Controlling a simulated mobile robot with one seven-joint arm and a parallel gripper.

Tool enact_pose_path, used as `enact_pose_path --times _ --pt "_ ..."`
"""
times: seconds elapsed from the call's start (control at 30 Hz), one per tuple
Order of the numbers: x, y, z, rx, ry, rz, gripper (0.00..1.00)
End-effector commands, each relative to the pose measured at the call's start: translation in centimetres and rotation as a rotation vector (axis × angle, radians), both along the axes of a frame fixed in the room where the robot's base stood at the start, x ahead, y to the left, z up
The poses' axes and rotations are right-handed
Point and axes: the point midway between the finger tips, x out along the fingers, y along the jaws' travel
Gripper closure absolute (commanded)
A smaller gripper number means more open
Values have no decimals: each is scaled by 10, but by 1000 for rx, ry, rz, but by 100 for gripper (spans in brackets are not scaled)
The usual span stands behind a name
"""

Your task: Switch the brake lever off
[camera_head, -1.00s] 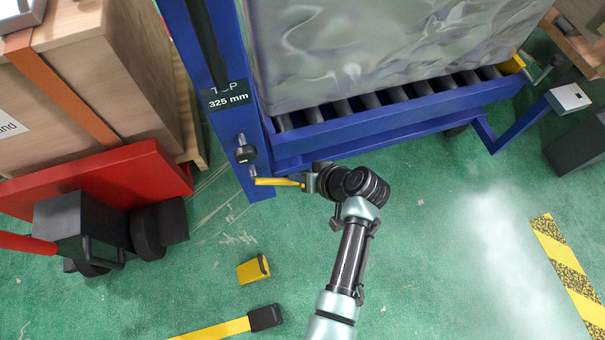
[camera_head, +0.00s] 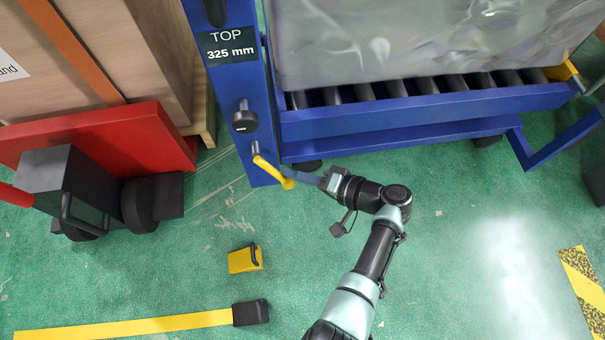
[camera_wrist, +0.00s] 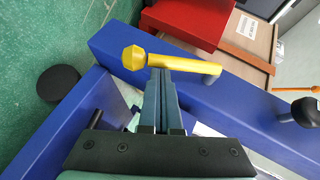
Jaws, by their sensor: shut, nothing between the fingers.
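The brake lever (camera_head: 272,172) is a yellow handle with a rounded knob at its free end, mounted low on the blue post (camera_head: 228,90). In the head view it slants down to the right from its pivot. In the wrist view the lever (camera_wrist: 190,64) lies across the picture just past my fingertips, knob at left. My gripper (camera_head: 298,178) comes from the right, its fingers shut and empty. Its tips are at the lever near the knob end; whether they touch it I cannot tell. The wrist view shows the shut fingers (camera_wrist: 161,80) pointing at the lever.
A black knob (camera_head: 244,121) sticks out of the post above the lever. The blue roller frame (camera_head: 400,115) carries a grey wrapped load (camera_head: 420,40). A red truck (camera_head: 125,140) stands left. A yellow block (camera_head: 245,260) lies on the green floor, which is largely clear in front.

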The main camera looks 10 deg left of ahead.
Motion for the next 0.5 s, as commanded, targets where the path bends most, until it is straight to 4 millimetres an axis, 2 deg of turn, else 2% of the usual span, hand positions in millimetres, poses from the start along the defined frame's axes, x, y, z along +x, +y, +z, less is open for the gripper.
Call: enact_pose_path --times 0.03,0.5 --pt "-1 3 -9 27 10 3 100" --pt "-10 29 -26 15 8 3 100"
